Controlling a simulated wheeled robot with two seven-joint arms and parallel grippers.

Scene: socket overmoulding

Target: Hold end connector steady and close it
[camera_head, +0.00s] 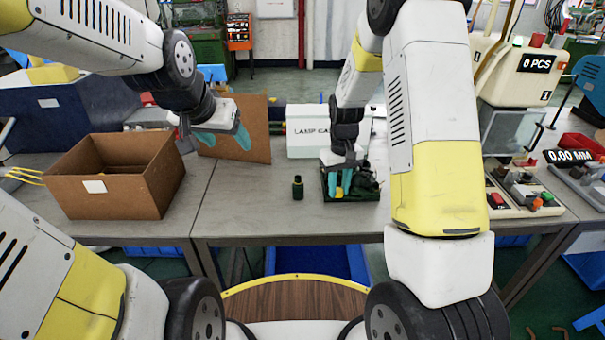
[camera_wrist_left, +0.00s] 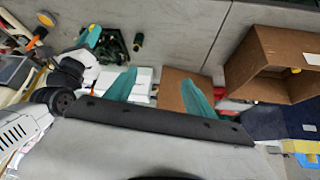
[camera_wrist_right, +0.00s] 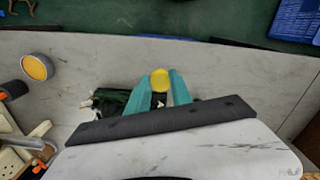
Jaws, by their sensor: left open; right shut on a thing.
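A yellow-ended connector (camera_wrist_right: 160,80) sits between the fingertips of my right gripper (camera_head: 340,184). The right gripper is shut on it and points down at the dark green tray (camera_head: 327,196). The tray holds dark green parts, also visible in the right wrist view (camera_wrist_right: 110,102). The connector's lower part is hidden by the fingers. A small dark green bottle-shaped piece (camera_head: 298,188) stands upright on the table, left of the tray. My left gripper (camera_head: 224,144) is open and empty, raised in front of a brown board. Its two teal fingers are spread apart in the left wrist view (camera_wrist_left: 160,88).
An open cardboard box (camera_head: 80,195) stands on the left table. The brown board (camera_head: 255,140) and a white lettered box (camera_head: 310,145) stand at the back. A dark cylinder with an orange face (camera_wrist_right: 37,67) lies beside the tray. Machines (camera_head: 520,190) occupy the right; front table is clear.

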